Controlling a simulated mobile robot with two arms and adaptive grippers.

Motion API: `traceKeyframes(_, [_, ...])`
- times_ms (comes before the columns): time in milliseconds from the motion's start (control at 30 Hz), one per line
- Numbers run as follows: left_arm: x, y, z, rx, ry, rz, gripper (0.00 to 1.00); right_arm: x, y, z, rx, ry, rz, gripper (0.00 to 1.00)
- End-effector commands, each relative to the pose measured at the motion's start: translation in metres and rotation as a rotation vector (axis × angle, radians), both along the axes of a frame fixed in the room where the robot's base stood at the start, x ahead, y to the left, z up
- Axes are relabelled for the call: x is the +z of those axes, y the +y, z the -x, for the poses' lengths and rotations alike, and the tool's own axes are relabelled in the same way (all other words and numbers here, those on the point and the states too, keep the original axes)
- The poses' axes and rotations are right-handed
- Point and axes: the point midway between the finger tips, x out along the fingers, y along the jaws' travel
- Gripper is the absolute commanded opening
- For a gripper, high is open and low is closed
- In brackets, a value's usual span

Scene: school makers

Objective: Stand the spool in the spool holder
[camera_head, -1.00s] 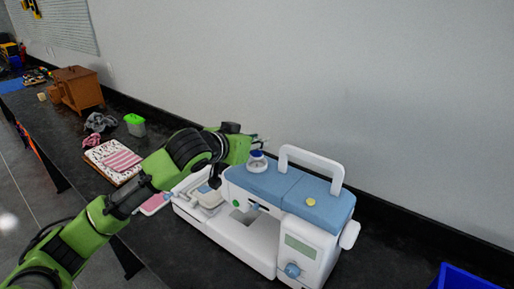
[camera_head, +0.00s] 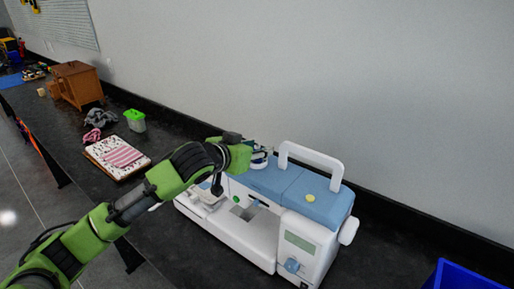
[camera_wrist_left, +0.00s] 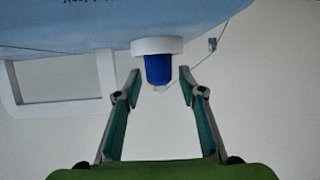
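The sewing machine (camera_head: 275,225), white with a blue top, stands on the dark counter. A blue spool (camera_wrist_left: 158,69) stands upright on a round white base (camera_wrist_left: 157,46) on the machine's top; the wrist view shows this upside down. I cannot tell whether the white base is the spool holder or part of the spool. A thin thread runs from the spool to a small metal guide (camera_wrist_left: 212,44). My left gripper (camera_wrist_left: 160,78) is open, with a fingertip on each side of the spool and gaps visible. In the head view, my left gripper (camera_head: 262,150) partly covers the spool.
The machine's white handle (camera_head: 312,155) rises just right of the spool. A patterned cloth stack (camera_head: 105,165), a green-lidded container (camera_head: 135,121) and a wooden cabinet (camera_head: 78,85) stand to the left. A blue bin (camera_head: 465,277) is at the lower right.

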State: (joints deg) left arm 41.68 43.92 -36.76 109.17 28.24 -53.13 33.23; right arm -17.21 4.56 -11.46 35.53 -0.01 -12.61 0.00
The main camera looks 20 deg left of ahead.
Motion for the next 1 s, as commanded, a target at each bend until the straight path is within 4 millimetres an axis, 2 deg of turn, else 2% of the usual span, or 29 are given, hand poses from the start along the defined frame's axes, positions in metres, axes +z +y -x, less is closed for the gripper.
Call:
traceKeyframes(200, [0.009, 0.000, 0.000, 0.000, -0.003, -0.002, 0.37, 0.002, 0.001, 0.000, 0.000, 0.000, -0.001, 0.21])
traceKeyframes(267, [0.008, 0.003, 0.007, 0.001, -0.001, -0.003, 0.37, -0.002, 0.001, 0.000, 0.000, 0.000, -0.001, 0.21])
traceKeyframes(700, [0.039, 0.022, 0.083, -0.001, -0.002, -0.004, 0.37, -0.021, 0.001, 0.000, 0.000, 0.000, -0.001, 0.21])
traceKeyframes(833, [0.047, 0.027, 0.098, 0.000, -0.002, -0.002, 0.37, -0.024, 0.001, 0.000, 0.000, 0.000, -0.001, 0.21])
traceKeyframes(1000, [0.051, 0.028, 0.107, 0.000, 0.001, -0.001, 0.37, -0.025, 0.001, 0.000, 0.000, 0.000, -0.001, 0.21])
